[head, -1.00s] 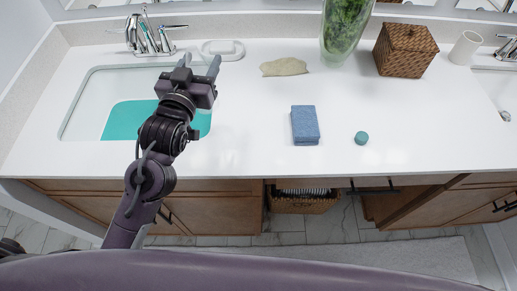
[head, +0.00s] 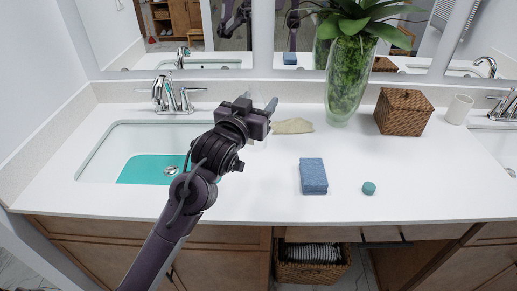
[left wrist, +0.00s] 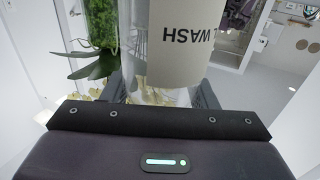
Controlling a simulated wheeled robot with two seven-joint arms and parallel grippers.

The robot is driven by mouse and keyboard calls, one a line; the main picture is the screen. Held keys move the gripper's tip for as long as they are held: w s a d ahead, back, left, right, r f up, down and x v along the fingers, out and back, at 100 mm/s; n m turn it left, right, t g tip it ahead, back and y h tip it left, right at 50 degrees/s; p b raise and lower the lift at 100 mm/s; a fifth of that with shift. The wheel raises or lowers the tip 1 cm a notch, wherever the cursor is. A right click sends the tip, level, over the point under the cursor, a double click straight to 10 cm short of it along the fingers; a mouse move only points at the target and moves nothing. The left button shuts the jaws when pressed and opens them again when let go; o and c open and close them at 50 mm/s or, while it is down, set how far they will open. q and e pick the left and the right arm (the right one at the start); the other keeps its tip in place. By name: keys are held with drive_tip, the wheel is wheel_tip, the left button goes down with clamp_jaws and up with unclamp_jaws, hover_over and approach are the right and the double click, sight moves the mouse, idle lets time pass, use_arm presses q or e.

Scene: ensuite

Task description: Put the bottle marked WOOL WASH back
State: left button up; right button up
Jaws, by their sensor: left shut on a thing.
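In the left wrist view a clear bottle with a beige label (left wrist: 183,50) stands between my fingers. My left gripper (left wrist: 163,92) is shut on this bottle. In the head view the left gripper (head: 259,105) is above the counter, to the right of the left sink. My right gripper is not in view.
The white counter (head: 245,195) carries a tan sponge (head: 293,126), a blue block (head: 313,177), a small teal disc (head: 369,188), a tall plant vase (head: 346,85), a wicker box (head: 404,112) and a white cup (head: 459,109). Teal liquid (head: 145,170) lies in the left sink.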

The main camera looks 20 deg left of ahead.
sight(258, 144)
use_arm(q)
wheel_tip(258, 144, down, 11)
drive_tip(key=shift+f, duration=0.5)
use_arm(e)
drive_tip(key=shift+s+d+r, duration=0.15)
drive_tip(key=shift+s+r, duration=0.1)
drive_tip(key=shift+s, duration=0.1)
use_arm(q)
drive_tip(key=o, duration=1.4)
drive_tip(key=shift+s+f, duration=0.1)
drive_tip(key=shift+c, duration=0.2)
drive_tip(key=s+a+b, duration=0.1)
drive_tip(key=s, duration=1.1)
drive_tip(key=shift+a+b, duration=0.15)
drive_tip(key=shift+b, duration=0.15)
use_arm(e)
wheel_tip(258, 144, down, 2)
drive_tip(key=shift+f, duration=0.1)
